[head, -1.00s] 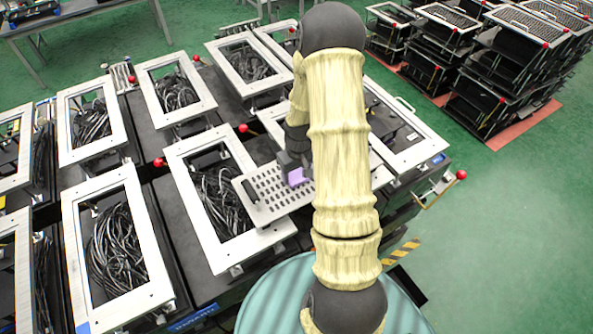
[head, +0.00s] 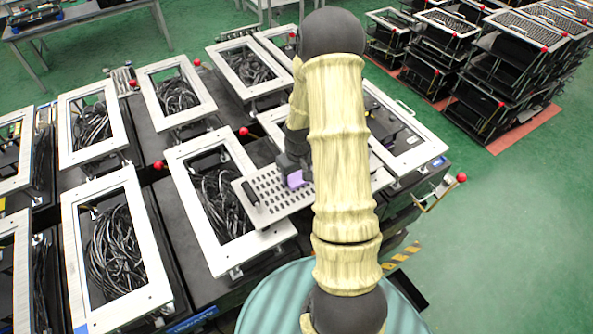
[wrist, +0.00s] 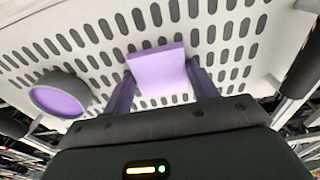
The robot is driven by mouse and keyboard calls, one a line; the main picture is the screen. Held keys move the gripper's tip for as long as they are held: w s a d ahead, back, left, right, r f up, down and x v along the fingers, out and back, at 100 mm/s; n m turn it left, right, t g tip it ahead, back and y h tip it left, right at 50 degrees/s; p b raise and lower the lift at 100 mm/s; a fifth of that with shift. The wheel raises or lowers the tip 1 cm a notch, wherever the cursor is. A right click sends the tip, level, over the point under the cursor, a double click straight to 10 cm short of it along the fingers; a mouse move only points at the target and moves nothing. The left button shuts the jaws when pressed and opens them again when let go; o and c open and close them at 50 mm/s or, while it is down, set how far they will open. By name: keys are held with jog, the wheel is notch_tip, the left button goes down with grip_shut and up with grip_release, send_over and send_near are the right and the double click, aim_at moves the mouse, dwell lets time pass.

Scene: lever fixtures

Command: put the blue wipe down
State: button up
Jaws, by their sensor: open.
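The wipe (wrist: 158,72) is a flat lavender-blue square lying on or just above a light grey perforated plate (wrist: 60,22) in the wrist view. My gripper (wrist: 162,80) is open, with one finger on each side of the wipe's near part. Whether the fingers touch its sides I cannot tell. In the head view the wipe (head: 296,179) shows as a small purple patch beside my gripper (head: 291,166), partly hidden by my arm. The plate (head: 268,205) also shows there, its right part behind my arm.
A round grey-rimmed dish with a purple inside (wrist: 60,97) sits on the plate, left of the wipe. A black handle (head: 251,191) is at the plate's left end. White frames with cables (head: 210,195) and red-knobbed levers (head: 243,131) surround the plate.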

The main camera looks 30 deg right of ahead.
aim_at(298, 179)
jog(key=shift+o, duration=0.2)
jog(key=shift+s+a+p, duration=0.1)
jog(key=shift+s+p, duration=0.25)
jog(key=shift+p, duration=0.15)
jog(key=shift+w+r+b, duration=0.15)
jog(key=shift+w+b, duration=0.1)
jog(key=shift+b, duration=0.05)
notch_tip(298, 179, up, 12)
jog(key=b, duration=0.2)
jog(key=shift+s+d, duration=0.25)
jog(key=s+a+r+t, duration=0.1)
jog(key=s+a+r, duration=0.3)
jog(key=s+a, duration=0.7)
jog(key=a, duration=0.2)
jog(key=shift+s+a+t, duration=0.25)
jog(key=shift+a+t, duration=0.05)
jog(key=shift+a, duration=0.1)
jog(key=shift+c, duration=0.2)
